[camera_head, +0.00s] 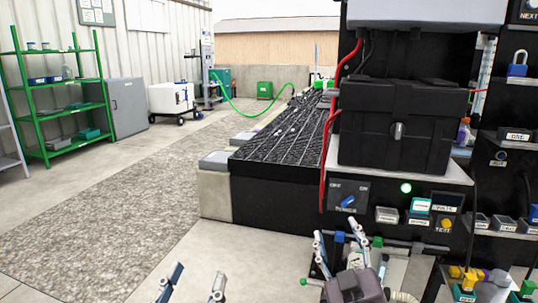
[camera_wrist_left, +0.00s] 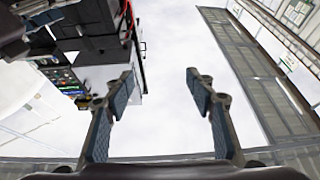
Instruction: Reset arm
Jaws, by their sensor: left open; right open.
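My left gripper (camera_head: 197,284) shows at the bottom of the head view, left of centre, with its two fingers apart over the pale floor. In the left wrist view its fingers (camera_wrist_left: 160,88) stand wide apart with nothing between them; pale sky lies behind the gap. My right gripper (camera_head: 339,242) is at the bottom centre of the head view, fingers apart and pointing up, in front of the black control panel. I see nothing held in it.
A black case (camera_head: 385,125) sits on a bench above a panel with a blue power knob (camera_head: 348,202) and a lit green button. A green shelf (camera_head: 60,95) stands far left. The gravel strip (camera_head: 110,205) is clear.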

